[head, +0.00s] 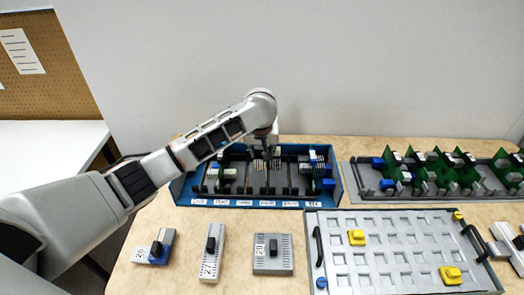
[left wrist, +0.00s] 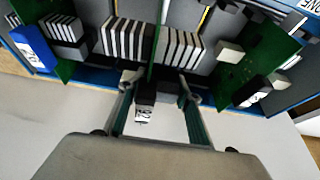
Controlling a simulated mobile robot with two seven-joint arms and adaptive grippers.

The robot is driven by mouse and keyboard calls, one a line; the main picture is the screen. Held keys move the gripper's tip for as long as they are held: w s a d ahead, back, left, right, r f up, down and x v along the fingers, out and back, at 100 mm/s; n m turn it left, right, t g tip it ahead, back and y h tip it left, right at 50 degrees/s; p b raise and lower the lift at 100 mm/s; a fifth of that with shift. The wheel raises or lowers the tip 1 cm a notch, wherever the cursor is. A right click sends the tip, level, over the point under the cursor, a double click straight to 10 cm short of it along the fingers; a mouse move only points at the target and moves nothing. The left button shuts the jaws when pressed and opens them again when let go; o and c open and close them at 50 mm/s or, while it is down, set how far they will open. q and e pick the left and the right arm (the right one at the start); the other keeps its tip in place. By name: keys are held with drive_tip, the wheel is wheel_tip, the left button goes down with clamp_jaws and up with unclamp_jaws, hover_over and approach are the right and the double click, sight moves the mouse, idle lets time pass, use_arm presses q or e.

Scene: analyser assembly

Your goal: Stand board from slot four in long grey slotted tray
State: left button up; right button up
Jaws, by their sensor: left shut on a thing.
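The blue slotted case (head: 183,187) stands at the back middle, with several boards upright in its slots. My left gripper (head: 265,157) reaches down into the middle of it. In the left wrist view, my left gripper (left wrist: 162,90) is shut on a board (left wrist: 157,45), seen nearly edge-on as a thin green line. A dark block and a white tag show between the fingers. Whether the board's lower edge is still in its slot is hidden. The long grey slotted tray (head: 352,178) lies at the back right and holds several green boards upright. My right gripper is out of view.
Other green boards (left wrist: 262,65) stand beside the held one. In front of the case lie grey modules (head: 272,262) with black knobs. A grey perforated panel (head: 395,270) with yellow blocks fills the front right. A wall stands behind the table.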

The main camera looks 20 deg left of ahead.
use_arm(q)
drive_tip(key=shift+f, duration=1.95)
idle(1.2)
drive_tip(key=o, duration=1.2)
drive_tip(key=shift+o, duration=0.6)
drive_tip(key=shift+r, duration=2)
drive_tip(key=shift+r, duration=3.45)
